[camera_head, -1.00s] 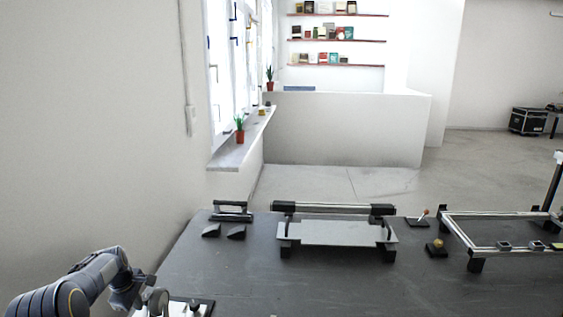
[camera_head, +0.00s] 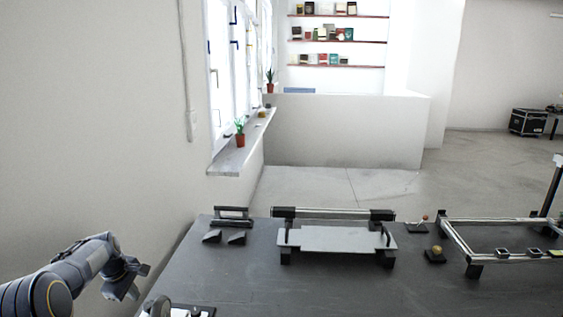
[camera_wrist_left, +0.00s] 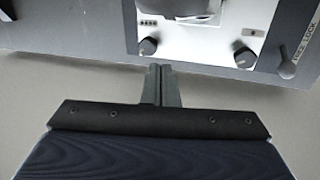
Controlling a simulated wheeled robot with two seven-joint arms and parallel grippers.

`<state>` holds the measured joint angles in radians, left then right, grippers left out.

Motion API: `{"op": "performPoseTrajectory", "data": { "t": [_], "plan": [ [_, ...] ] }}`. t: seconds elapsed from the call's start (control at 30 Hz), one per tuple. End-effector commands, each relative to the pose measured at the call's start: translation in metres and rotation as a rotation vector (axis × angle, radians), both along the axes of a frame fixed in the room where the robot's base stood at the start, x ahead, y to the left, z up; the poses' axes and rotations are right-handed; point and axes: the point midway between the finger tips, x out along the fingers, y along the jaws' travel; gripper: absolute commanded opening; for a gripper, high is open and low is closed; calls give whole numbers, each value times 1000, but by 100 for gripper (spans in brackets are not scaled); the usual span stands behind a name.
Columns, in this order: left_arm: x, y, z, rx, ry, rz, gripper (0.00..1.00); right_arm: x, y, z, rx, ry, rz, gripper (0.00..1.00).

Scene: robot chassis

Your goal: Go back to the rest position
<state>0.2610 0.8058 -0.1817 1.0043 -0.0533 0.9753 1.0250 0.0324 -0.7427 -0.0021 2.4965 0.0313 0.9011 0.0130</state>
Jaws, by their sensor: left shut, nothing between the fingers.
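My left gripper (camera_head: 122,288) is at the lower left of the head view, beside the left edge of the dark table. Its arm comes in from the lower left corner. In the left wrist view its two fingers (camera_wrist_left: 161,72) are together with nothing between them. Beyond the fingertips, that view shows a grey panel (camera_wrist_left: 85,27) with a white plate, dark knobs and a lettered label. The gripper appears apart from the panel. My right gripper is not in view.
The dark table (camera_head: 235,282) carries a grey plate on a frame (camera_head: 335,239), a small joystick (camera_head: 420,225), a yellowish knob (camera_head: 436,252) and a metal rail frame (camera_head: 500,257). A white wall (camera_head: 90,120) stands close on the left.

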Motion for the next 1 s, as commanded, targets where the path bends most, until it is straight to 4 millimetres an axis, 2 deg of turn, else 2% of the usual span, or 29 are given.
{"op": "performPoseTrajectory", "data": {
  "t": [0.03, 0.17, 0.2, 0.3, 0.43, 0.57, 0.6, 0.7, 0.83, 1.0],
  "plan": [
    [-13, -6, 28, -2, -25, -42, 0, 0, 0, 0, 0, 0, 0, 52],
    [-61, -34, 87, -6, -84, -207, 0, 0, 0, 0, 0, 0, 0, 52],
    [-78, -44, 103, -4, -105, -264, 0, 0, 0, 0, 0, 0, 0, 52],
    [-125, -71, 136, 7, -159, -406, 0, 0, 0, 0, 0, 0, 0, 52],
    [-193, -109, 162, 35, -231, -596, 0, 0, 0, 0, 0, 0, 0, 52],
    [-263, -147, 169, 82, -303, -790, 0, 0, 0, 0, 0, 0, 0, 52],
    [-284, -158, 167, 99, -323, -846, 0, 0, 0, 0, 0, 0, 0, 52],
    [-330, -183, 155, 144, -370, -977, 0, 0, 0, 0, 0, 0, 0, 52],
    [-370, -204, 136, 193, -409, -1102, 0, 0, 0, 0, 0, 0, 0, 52],
    [-392, -216, 120, 227, -430, -1178, 0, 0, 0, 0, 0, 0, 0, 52]
  ]
}}
